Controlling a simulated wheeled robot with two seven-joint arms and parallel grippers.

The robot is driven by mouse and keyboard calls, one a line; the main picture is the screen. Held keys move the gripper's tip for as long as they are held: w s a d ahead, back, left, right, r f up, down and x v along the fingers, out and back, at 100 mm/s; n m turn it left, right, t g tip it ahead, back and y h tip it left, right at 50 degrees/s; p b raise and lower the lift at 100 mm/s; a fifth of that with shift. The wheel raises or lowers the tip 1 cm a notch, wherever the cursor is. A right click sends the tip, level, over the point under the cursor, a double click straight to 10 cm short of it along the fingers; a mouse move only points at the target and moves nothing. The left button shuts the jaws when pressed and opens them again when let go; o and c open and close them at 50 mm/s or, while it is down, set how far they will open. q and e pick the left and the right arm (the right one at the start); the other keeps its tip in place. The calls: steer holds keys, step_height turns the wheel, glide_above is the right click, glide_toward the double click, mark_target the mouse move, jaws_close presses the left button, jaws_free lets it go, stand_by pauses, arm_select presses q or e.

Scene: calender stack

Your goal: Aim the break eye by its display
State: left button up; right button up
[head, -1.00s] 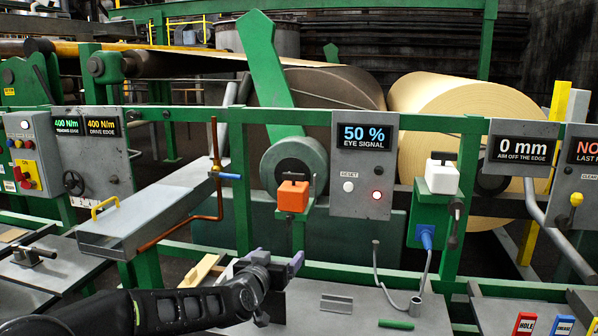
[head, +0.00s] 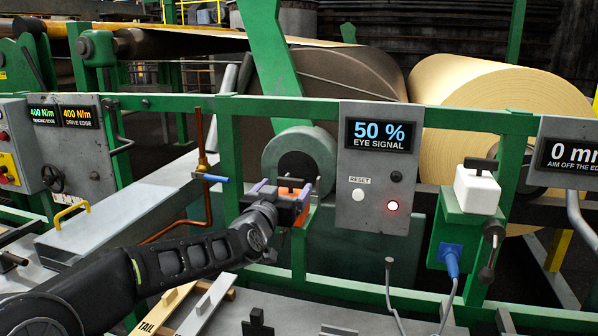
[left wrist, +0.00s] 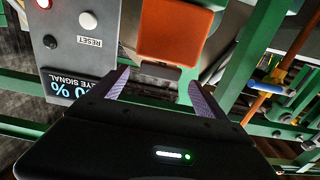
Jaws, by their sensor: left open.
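An orange box (head: 300,217) with a dark handle (head: 290,182) sits on a green bracket. My left gripper (head: 281,190) is open, with its purple fingers on either side of the handle. In the left wrist view, the orange box (left wrist: 172,32) is just beyond the fingertips and the dark handle lies between them; contact cannot be told. The eye signal display (head: 380,134) reads 50 %, with a lit red lamp (head: 393,206) below. A white box (head: 477,190) with a dark handle stands on another green bracket. The aim display (head: 577,155) is cut off at "0 m". My right gripper is out of view.
A green rail (head: 470,121) runs behind the boxes. A large paper roll (head: 470,85) is behind.

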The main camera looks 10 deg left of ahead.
arm_select(q)
steer(key=shift+w+r, duration=0.1)
steer(key=shift+w, duration=0.05)
steer(key=w+p, duration=0.1)
steer(key=w, duration=0.3)
steer(key=w+p, duration=0.1)
steer(key=w, duration=0.2)
steer(key=shift+w+d, duration=0.2)
steer(key=shift+w, duration=0.15)
steer(key=shift+c, duration=0.3)
